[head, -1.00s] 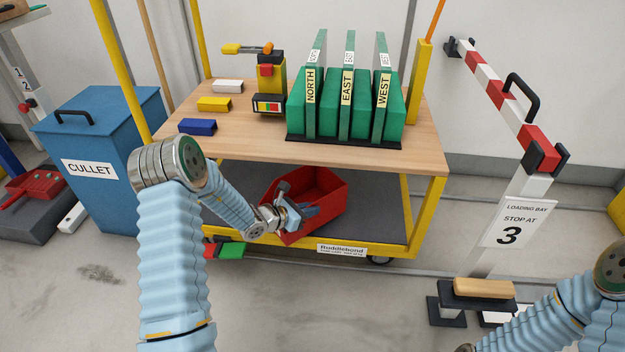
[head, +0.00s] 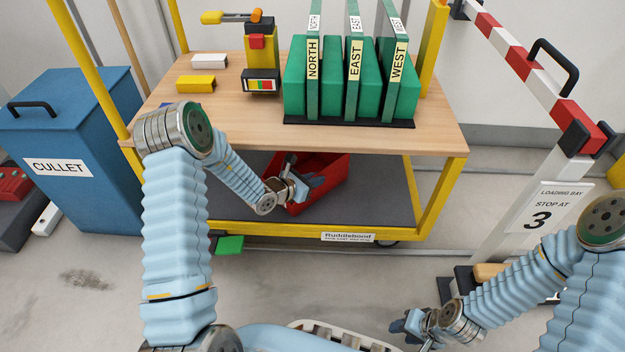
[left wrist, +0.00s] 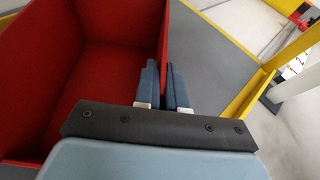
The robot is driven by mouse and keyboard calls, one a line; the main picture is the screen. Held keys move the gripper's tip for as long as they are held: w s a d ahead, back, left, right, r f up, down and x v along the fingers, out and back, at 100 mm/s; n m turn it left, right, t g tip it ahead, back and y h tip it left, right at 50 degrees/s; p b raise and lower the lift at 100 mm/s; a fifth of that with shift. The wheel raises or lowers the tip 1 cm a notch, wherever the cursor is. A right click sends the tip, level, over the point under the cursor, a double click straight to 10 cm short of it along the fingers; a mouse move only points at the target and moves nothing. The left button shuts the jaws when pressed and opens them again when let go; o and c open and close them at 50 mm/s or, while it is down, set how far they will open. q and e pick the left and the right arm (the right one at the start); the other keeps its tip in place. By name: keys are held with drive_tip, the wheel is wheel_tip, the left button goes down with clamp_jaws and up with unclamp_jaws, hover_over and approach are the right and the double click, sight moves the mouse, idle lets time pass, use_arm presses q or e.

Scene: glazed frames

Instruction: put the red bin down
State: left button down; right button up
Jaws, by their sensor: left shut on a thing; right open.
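The red bin (head: 328,192) is at the lower grey shelf (head: 385,200) of the yellow-framed cart, partly under the wooden top. My left gripper (head: 312,181) is shut on one wall of the bin. The left wrist view shows the blue fingertips (left wrist: 164,88) on either side of the red wall, and the bin's empty-looking inside (left wrist: 100,90) to the left. I cannot tell whether the bin's bottom touches the shelf. My right gripper (head: 398,325) is open and empty, low in front of the cart.
A blue cullet bin (head: 70,150) stands left. A striped barrier with a loading bay sign (head: 545,208) stands right. The cart's yellow front rail (head: 290,230) edges the shelf. Grey shelf is bare right of the red bin.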

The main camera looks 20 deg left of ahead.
use_arm(q)
drive_tip(key=shift+f, duration=0.1)
drive_tip(key=c, duration=1.2)
unclamp_jaws()
